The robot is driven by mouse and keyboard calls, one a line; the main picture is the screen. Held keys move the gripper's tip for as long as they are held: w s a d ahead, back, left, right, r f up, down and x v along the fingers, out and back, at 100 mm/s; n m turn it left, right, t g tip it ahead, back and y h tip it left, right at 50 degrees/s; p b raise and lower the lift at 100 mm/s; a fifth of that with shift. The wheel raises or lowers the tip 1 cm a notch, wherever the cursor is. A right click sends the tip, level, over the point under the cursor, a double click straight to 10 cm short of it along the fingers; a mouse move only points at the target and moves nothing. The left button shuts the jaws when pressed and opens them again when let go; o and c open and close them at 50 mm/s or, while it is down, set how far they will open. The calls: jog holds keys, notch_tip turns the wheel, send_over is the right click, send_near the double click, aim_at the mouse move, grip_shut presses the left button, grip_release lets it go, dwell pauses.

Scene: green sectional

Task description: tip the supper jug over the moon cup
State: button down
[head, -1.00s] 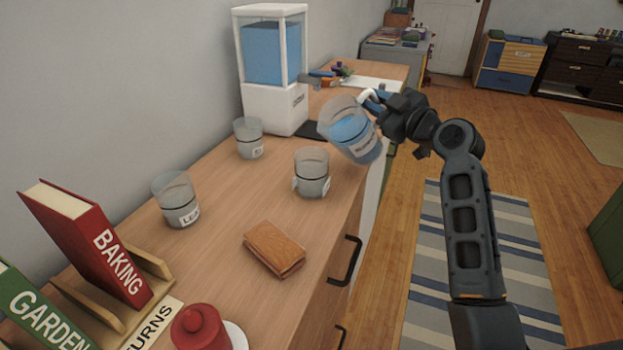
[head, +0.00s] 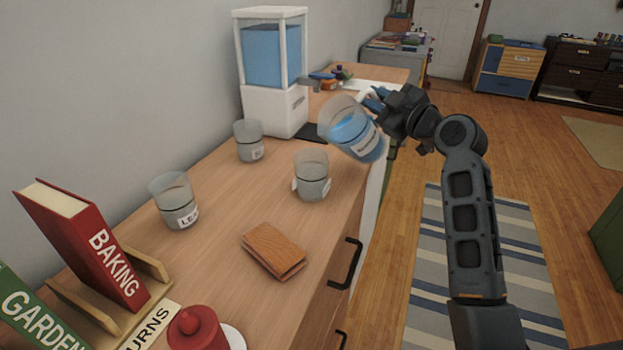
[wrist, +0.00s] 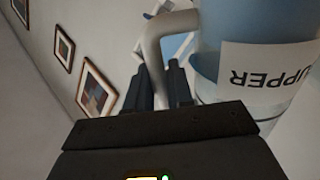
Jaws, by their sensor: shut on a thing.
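The supper jug (head: 352,130) is clear with blue liquid, and its label also shows in the wrist view (wrist: 265,75), partly cut off. My gripper (head: 378,100) is shut on its pale handle (wrist: 160,45). The jug is held tilted, mouth toward the upper left, above the counter's right edge. I see no stream coming out. Three clear cups stand upright: the nearest cup to the jug (head: 311,172), a back cup (head: 248,142) and a left cup (head: 174,200) whose label begins "LEA". The other two labels are unreadable, so I cannot tell which is the moon cup.
A dispenser (head: 275,105) with blue liquid stands behind the cups. A brown wallet-like item (head: 274,250) lies in front. Books in a wooden rack (head: 150,265) and a red lidded object (head: 198,330) fill the near left. The wooden counter (head: 225,235) is clear between cups.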

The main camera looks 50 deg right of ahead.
aim_at(364, 89)
jog(key=shift+r, duration=0.15)
jog(key=shift+a+r+n+b, duration=0.15)
jog(key=shift+r+n+b, duration=0.15)
jog(key=shift+n, duration=0.1)
jog(key=shift+w+a+r+n, duration=0.1)
jog(key=shift+a+r+n, duration=0.1)
jog(key=shift+r+n, duration=0.25)
jog(key=shift+r+b, duration=0.15)
jog(key=shift+b, duration=0.15)
jog(key=shift+w+a+r+n, duration=0.1)
jog(key=shift+a+r+n, duration=0.15)
jog(key=shift+r+n, duration=0.2)
jog(key=shift+a, duration=0.1)
dwell(0.4)
jog(key=shift+a+r+n+b, duration=0.2)
jog(key=shift+r+n+b, duration=0.15)
jog(key=shift+r+n, duration=0.05)
jog(key=shift+w+a+r+n+b, duration=0.15)
jog(key=shift+a+r+n+b, duration=0.25)
jog(key=shift+r+n+b, duration=0.15)
jog(key=shift+w+a+r+n+b, duration=0.15)
jog(key=shift+a+r+n+b, duration=0.3)
jog(key=shift+n, duration=0.1)
dwell(2.4)
